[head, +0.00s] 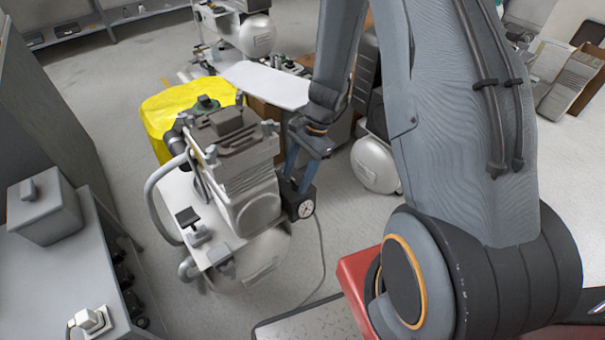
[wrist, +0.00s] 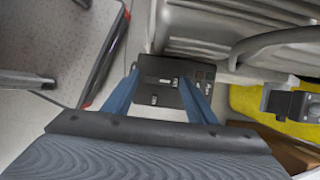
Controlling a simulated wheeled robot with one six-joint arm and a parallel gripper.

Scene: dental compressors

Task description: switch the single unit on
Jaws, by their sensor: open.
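The single unit is a grey compressor (head: 240,165) on a white tank, standing on the floor at centre-left in the head view. A black control box (head: 291,200) with a round gauge (head: 306,208) sits on its right side. In the wrist view the box (wrist: 158,70) shows its top face, with small light-coloured switches or marks and small squares at its right edge. My gripper (head: 298,180) is just above the box, pointing down. The switch position is unreadable.
A yellow cover (head: 165,110) lies behind the unit. Other compressors stand behind (head: 258,37) and to the right (head: 375,163). A grey bench (head: 45,270) with a grey box (head: 45,208) is at left. A cable (head: 322,255) runs across the floor on the right.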

